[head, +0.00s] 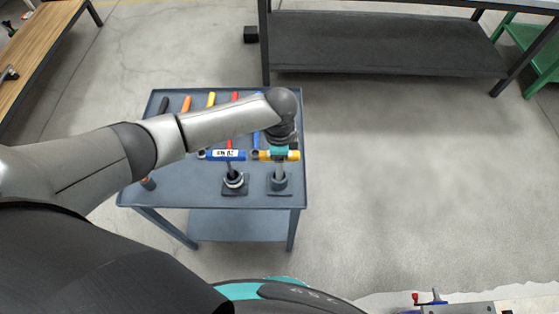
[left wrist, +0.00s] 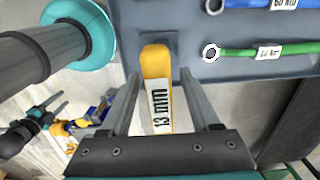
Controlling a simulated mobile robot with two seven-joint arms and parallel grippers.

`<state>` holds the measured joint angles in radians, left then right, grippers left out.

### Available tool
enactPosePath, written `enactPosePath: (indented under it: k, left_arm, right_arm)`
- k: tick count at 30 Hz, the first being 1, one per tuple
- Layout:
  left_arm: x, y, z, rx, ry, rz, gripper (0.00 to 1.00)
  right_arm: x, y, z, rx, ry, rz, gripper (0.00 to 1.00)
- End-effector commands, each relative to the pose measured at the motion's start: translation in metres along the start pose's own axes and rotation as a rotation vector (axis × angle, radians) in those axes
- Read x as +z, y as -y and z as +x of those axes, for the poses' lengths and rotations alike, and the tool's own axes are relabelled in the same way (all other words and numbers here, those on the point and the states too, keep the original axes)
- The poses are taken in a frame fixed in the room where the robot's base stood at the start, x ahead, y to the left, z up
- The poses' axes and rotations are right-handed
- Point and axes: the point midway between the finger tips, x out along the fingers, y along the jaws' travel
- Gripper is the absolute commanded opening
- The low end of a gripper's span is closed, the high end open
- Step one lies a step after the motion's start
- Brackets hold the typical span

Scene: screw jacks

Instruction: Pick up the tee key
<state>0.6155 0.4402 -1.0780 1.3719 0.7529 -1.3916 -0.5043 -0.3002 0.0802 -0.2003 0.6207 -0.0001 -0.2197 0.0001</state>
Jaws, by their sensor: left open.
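A yellow tee key handle (head: 292,156) shows at the right side of the grey cart in the head view, partly hidden by my left gripper (head: 280,152). In the left wrist view a yellow bar (left wrist: 156,62) with a white "13 mm" label lies between the two fingers of my left gripper (left wrist: 155,80). The fingers are open, with a gap on each side of the bar. A blue handle with a white label (head: 225,155) is to its left. My right gripper is not in view.
Two dark screw jacks (head: 234,182) (head: 279,182) stand near the cart's front edge (head: 215,208). Several coloured handles, one orange (head: 186,104), lie along the back. A green labelled tool (left wrist: 245,52) lies right of the yellow bar. A dark bench (head: 390,45) stands behind.

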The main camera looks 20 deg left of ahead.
Motion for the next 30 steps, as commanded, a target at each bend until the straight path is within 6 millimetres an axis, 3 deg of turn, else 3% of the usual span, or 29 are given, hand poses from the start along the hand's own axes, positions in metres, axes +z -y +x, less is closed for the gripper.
enactPosePath:
  k: [6,23,30]
  left_arm:
    - [-0.0001,-0.0002,0.0005,0.0,0.0,0.0,0.62]
    - [-0.0001,-0.0001,0.0002,0.0,0.0,0.0,0.0]
    - [0.0,0.0,0.0002,0.0,0.0,0.0,0.0]
  right_arm:
    - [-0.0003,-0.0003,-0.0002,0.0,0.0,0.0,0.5]
    - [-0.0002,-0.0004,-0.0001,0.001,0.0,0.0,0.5]
    - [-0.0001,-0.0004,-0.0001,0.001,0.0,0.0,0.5]
